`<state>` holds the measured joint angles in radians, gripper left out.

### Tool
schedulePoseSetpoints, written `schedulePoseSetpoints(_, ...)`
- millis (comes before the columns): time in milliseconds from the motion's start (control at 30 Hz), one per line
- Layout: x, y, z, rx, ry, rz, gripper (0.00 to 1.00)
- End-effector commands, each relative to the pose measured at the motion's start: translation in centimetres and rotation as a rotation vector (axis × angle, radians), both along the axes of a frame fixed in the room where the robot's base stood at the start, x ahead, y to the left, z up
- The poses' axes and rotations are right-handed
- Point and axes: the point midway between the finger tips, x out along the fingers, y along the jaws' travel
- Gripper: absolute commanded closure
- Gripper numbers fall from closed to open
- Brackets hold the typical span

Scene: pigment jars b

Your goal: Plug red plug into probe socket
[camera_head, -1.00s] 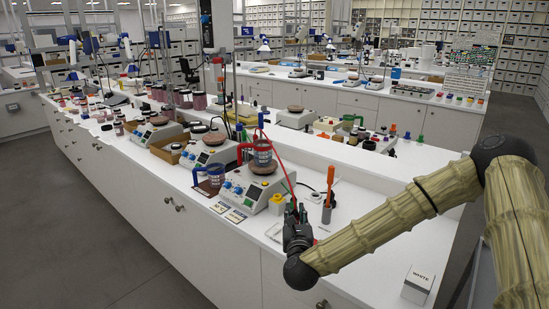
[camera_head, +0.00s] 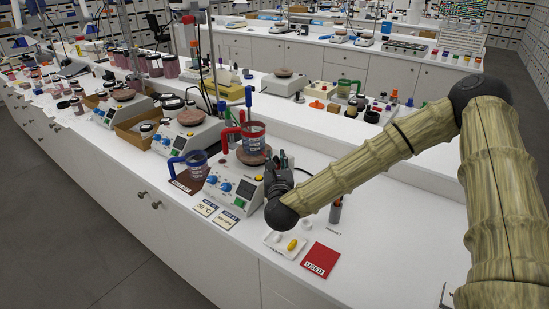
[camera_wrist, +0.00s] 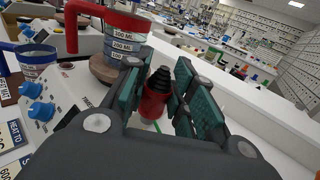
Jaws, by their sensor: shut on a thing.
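The red plug (camera_wrist: 154,104), with a black ribbed sleeve, is between the teal-padded fingers of my gripper (camera_wrist: 172,98) in the wrist view. My gripper is shut on it. In the head view my gripper (camera_head: 275,168) is right beside the right side of the front hotplate (camera_head: 235,188), and the plug is hidden there. The hotplate's panel with blue knobs (camera_wrist: 42,112) shows at the left of the wrist view. The probe socket cannot be made out; I cannot tell whether the plug touches it.
A beaker with a red handle (camera_head: 253,138) stands on the hotplate, close to my gripper. A blue-handled beaker (camera_head: 196,163) stands to its left. A small white tray (camera_head: 284,243) and a red USED card (camera_head: 320,260) lie in front. Bench to the right is mostly clear.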

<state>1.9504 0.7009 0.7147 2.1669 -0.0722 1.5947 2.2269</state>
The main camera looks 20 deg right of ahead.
Motion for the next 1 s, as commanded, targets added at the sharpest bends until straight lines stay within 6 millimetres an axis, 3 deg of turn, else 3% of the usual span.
schedulePoseSetpoints(400, -0.3, -0.1, -0.4, 0.008, 0.030, -0.008, 0.99)
schedulePoseSetpoints(1000, -0.3, -0.1, -4.7, 0.007, 0.029, -0.009, 0.99)
